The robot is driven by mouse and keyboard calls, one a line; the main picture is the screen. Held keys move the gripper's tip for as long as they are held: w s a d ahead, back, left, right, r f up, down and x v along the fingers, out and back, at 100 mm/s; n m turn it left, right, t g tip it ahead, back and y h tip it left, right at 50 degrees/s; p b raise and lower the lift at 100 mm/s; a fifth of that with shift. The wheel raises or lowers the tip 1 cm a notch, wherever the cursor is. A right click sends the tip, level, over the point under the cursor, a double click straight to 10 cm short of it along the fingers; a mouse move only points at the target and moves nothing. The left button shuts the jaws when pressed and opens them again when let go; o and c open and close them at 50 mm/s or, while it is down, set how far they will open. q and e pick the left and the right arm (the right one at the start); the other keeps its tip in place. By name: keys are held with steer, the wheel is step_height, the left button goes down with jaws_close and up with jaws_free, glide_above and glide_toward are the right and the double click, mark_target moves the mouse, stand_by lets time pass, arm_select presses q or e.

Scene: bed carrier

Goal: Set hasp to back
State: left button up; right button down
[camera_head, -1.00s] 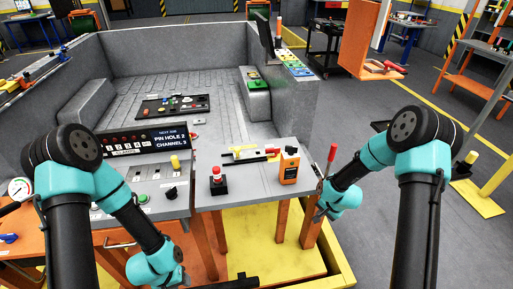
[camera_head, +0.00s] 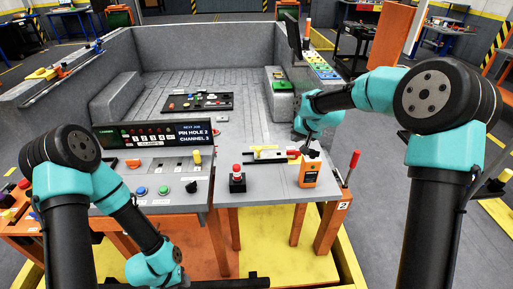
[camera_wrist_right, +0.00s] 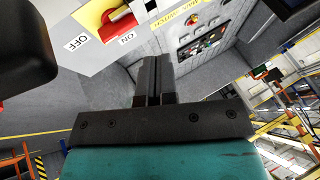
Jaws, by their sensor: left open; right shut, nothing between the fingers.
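I cannot tell for certain which part is the hasp. A yellow plate with a red handle (camera_head: 292,153) lies on the grey table; in the right wrist view the red handle (camera_wrist_right: 118,24) sits between OFF and ON labels. My right gripper (camera_head: 308,147) hangs over the table near the handle's right end, partly hidden by its own wrist. In the wrist view its fingers (camera_wrist_right: 152,82) are closed together and empty, apart from the handle. My left gripper (camera_head: 181,262) is low in front of the table, well away from the plate; its fingertips are barely visible.
An orange device (camera_head: 309,173) stands upright just below my right gripper. A red mushroom button (camera_head: 237,176) on a black base is to its left. A red-tipped lever (camera_head: 352,165) rises at the table's right edge. The control panel (camera_head: 165,135) is left.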

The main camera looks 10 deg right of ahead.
steer(key=shift+a+n, duration=0.3)
steer(key=shift+a, duration=0.8)
glide_toward(266, 156)
steer(key=w+f, duration=0.1)
steer(key=w, duration=0.1)
steer(key=w+f, duration=0.1)
steer(key=f, duration=0.1)
steer(key=shift+w+d, duration=0.2)
steer(key=shift+w, duration=0.15)
steer(key=shift+w+a, duration=0.15)
steer(key=shift+a, duration=1.05)
steer(key=shift+w+a+f, duration=0.1)
steer(key=shift+w+a, duration=0.05)
steer(key=shift+a, duration=0.55)
steer(key=shift+a, duration=0.1)
